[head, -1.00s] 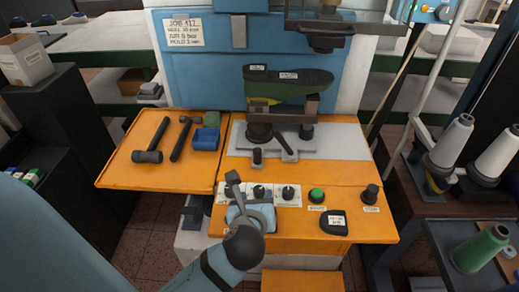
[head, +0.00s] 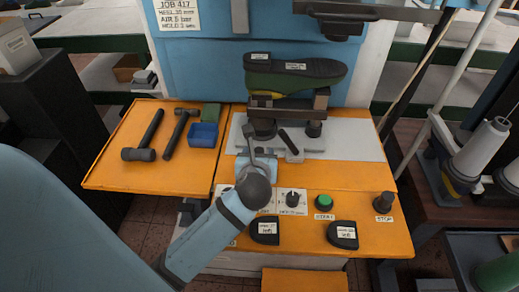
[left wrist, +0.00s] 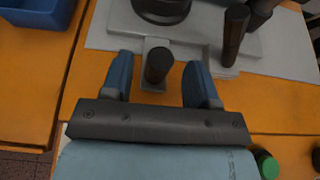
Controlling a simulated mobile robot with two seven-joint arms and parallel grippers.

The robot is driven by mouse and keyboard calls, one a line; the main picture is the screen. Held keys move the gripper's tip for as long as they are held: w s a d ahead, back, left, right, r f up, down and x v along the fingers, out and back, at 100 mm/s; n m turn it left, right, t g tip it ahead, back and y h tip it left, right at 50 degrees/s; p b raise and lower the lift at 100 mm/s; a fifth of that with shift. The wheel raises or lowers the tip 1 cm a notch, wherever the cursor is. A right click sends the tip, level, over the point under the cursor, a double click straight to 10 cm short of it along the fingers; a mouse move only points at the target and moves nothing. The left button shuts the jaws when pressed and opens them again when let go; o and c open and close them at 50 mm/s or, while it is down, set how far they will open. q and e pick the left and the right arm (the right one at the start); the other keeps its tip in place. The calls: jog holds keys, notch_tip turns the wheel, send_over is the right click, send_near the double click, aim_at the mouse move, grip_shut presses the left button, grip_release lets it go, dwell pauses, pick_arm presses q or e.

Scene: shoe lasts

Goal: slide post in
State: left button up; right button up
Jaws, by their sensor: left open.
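A dark green shoe last (head: 295,75) lies sole up on a dark support on two short posts, the left post (head: 264,128) and the right post (head: 313,129), over a grey base plate (head: 350,140). In the left wrist view, a short dark knob (left wrist: 159,64) stands on a small light block (left wrist: 154,84) at the plate's front edge. My left gripper (head: 257,152) is open. Its blue fingers (left wrist: 160,82) are on either side of the knob with gaps showing. In the head view the gripper largely hides the knob. My right gripper is out of view.
A dark lever (head: 287,140) stands right of the knob. On the panel are a green button (head: 323,202), a black stop knob (head: 384,202) and two black pads. Left, an orange tray holds two hammers and a blue bin (head: 203,135). Thread cones (head: 490,140) stand right.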

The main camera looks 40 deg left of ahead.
aim_at(260, 148)
pick_arm(q)
jog(key=shift+x, duration=2.25)
jog(key=shift+c, duration=0.2)
grip_shut()
jog(key=shift+d, duration=0.1)
